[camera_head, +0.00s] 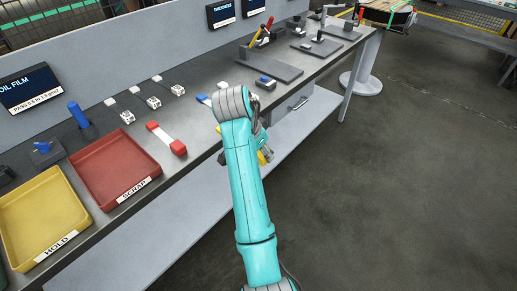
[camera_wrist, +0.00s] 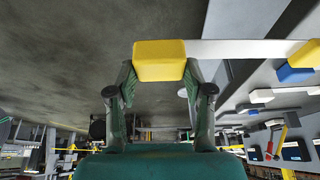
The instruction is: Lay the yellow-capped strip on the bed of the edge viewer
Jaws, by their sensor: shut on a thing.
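My gripper (camera_wrist: 160,85) is shut on one yellow end cap (camera_wrist: 159,60) of the yellow-capped strip. The pale bare strip (camera_wrist: 240,48) runs right from the jaws to its other yellow cap (camera_wrist: 306,55) at the picture edge. In the head view a small yellow part (camera_head: 265,157) shows beside my arm, off the bench's front edge; my arm hides most of the strip. I cannot tell for certain which bench fixture is the edge viewer. A dark flat plate (camera_head: 284,72) with upright handles stands farther along the bench.
A red-capped strip (camera_head: 166,138) lies beside the red SCRAP tray (camera_head: 149,160). The yellow HOLD tray (camera_head: 75,215) is at the near left. A blue-capped piece (camera_head: 203,99) lies partly behind my arm. Small white blocks (camera_head: 127,117) sit behind. The floor at right is open.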

